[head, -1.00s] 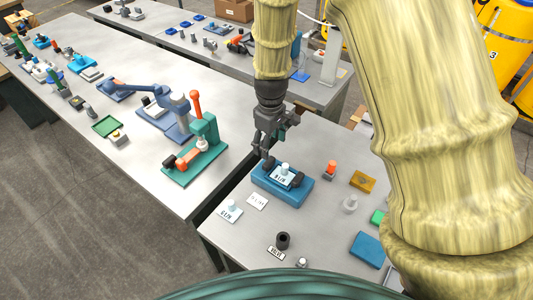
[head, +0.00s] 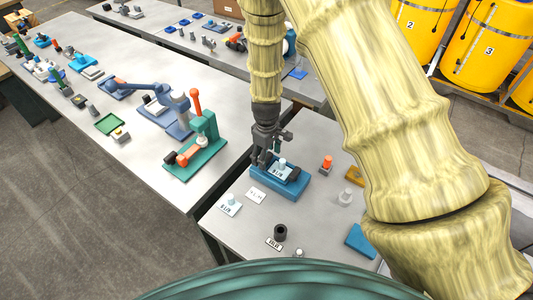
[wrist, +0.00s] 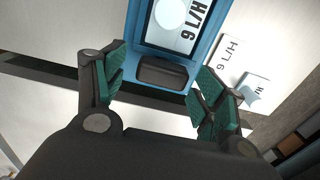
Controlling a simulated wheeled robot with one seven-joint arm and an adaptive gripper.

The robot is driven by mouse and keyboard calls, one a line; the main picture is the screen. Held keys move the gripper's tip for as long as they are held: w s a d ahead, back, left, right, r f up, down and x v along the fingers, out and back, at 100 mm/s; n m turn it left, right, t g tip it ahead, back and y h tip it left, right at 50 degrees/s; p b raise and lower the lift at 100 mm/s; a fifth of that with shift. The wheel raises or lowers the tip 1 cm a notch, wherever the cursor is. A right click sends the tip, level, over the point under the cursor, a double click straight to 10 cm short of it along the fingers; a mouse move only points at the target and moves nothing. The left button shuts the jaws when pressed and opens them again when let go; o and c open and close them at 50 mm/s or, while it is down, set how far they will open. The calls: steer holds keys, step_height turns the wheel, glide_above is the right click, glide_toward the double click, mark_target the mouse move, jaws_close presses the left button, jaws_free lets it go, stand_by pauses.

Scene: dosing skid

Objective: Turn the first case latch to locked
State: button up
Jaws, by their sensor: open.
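The blue case (head: 262,183) stands on the near table, with a pale plate marked "9 L/H" (wrist: 187,25) and a pale knob in its middle. A dark latch (wrist: 163,73) sits at the case's near end in the wrist view. Another dark latch (head: 293,174) shows at the case's right end in the head view. My gripper (head: 263,161) is over the left end of the case. In the wrist view my gripper (wrist: 160,80) is open, its green-padded fingers on either side of the near latch. Contact with the latch cannot be told.
Label cards (head: 256,196) lie left of the case, one with a pale knob (head: 231,204). A black cup (head: 280,232) stands in front. An orange-topped piece (head: 327,164) and a clear knob (head: 346,197) are to the right. A green press (head: 205,150) stands on the long table.

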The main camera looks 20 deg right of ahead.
steer(key=shift+s+r, duration=0.25)
steer(key=c, duration=1)
steer(key=shift+w+m, duration=0.1)
steer(key=shift+m, duration=0.2)
steer(key=shift+c, duration=0.2)
steer(key=m, duration=0.3)
steer(key=shift+m, duration=0.3)
steer(key=m, duration=0.4)
steer(key=shift+m, duration=0.3)
steer(key=m, duration=0.4)
steer(key=shift+m, duration=2.5)
steer(key=shift+w, duration=0.1)
